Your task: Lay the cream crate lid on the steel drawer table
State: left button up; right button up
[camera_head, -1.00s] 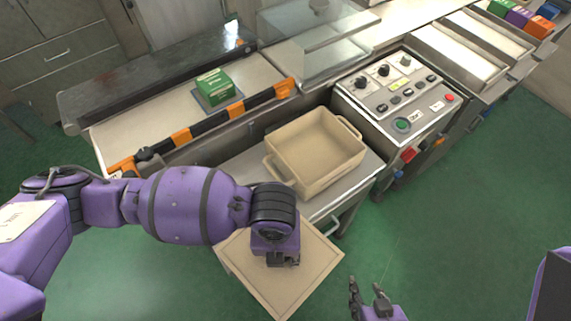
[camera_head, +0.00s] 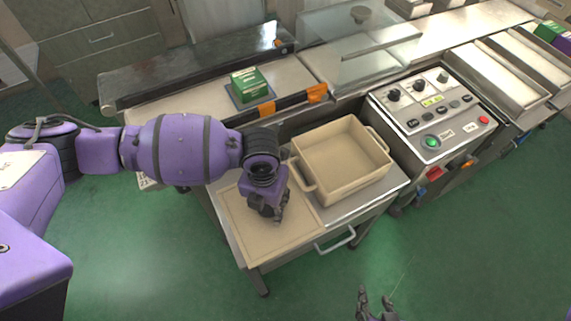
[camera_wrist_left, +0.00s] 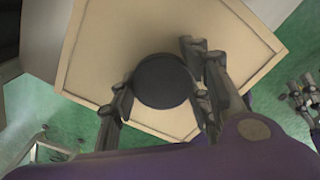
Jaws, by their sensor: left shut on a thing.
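The flat, square cream crate lid (camera_head: 245,222) is over the left part of the steel drawer table (camera_head: 345,216), left of the cream crate (camera_head: 343,160). I cannot tell whether it touches the tabletop. My left gripper (camera_head: 272,212) is above the lid. In the left wrist view the left gripper (camera_wrist_left: 160,100) is shut on the lid's round black knob (camera_wrist_left: 163,80), and the lid (camera_wrist_left: 110,50) spreads out behind it. The gripper hides the knob in the head view. My right gripper (camera_head: 376,306) is open and empty at the bottom edge, away from the table.
The open crate stands on the right part of the table. A control panel (camera_head: 430,108) stands to its right. Behind is a conveyor (camera_head: 175,103) with a green box (camera_head: 249,84) and an orange-black striped rail (camera_head: 290,101). The green floor in front is clear.

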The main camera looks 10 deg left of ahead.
pick_arm(q)
jog(key=w, duration=0.1)
jog(key=w+a, duration=0.2)
jog(key=shift+w+a+f, duration=0.25)
jog(key=shift+w+f, duration=0.1)
jog(key=shift+f, duration=0.4)
jog(key=shift+f, duration=0.1)
jog(key=o, duration=1.3)
notch_tip(320, 180, up, 12)
jog(key=shift+r+p, duration=0.15)
jog(key=shift+p, duration=0.3)
